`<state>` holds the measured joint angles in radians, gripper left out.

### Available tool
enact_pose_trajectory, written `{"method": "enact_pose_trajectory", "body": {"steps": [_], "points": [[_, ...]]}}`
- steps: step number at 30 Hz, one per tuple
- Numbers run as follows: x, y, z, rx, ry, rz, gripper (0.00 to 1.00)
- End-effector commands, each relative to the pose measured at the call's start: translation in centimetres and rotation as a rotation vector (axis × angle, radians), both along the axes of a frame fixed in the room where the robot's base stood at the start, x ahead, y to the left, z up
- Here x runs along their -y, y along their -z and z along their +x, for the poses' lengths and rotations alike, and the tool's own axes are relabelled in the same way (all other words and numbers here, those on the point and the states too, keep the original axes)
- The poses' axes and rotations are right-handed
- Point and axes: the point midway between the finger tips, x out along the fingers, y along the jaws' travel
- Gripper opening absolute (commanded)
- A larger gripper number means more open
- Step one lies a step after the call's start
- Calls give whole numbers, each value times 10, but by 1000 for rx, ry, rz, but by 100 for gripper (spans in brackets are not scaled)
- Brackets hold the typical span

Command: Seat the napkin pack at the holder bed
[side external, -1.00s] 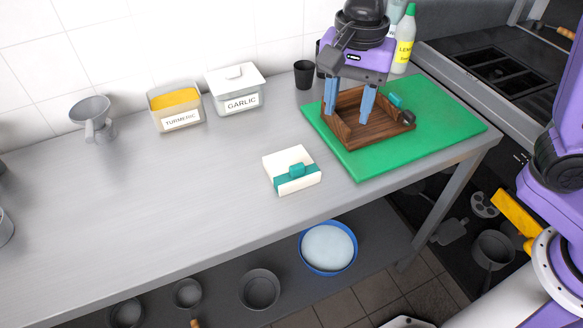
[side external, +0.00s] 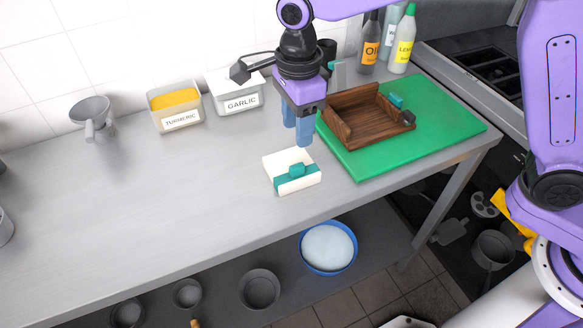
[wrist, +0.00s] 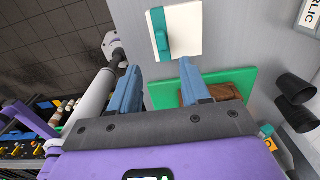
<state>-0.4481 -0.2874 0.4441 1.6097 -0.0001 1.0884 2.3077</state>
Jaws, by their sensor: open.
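The napkin pack (side external: 291,171) is a white block with a teal band and a teal tab on top. It lies on the grey counter left of the green board, and it also shows at the top of the wrist view (wrist: 184,32). The holder (side external: 365,118) is a brown wooden tray with raised walls on the green board. A teal piece and a dark knob sit at its right side. The bed looks empty. My gripper (side external: 298,135), with blue fingers, is open and empty above and just behind the pack. In the wrist view the fingers (wrist: 162,85) point toward the pack without touching it.
The green board (side external: 447,142) lies under the holder. Turmeric (side external: 178,108) and garlic (side external: 238,97) containers stand along the wall, with a grey funnel (side external: 91,117) to their left. Bottles (side external: 402,45) stand behind the board. The counter left of the pack is clear.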

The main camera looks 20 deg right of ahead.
Motion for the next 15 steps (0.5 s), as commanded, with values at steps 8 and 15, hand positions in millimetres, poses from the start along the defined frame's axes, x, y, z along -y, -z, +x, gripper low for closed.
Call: {"method": "enact_pose_trajectory", "body": {"steps": [8, 15], "points": [[1, 44, 0, -2, -1, -1, 47], [1, 59, 0, -1, -1, -1, 47]]}}
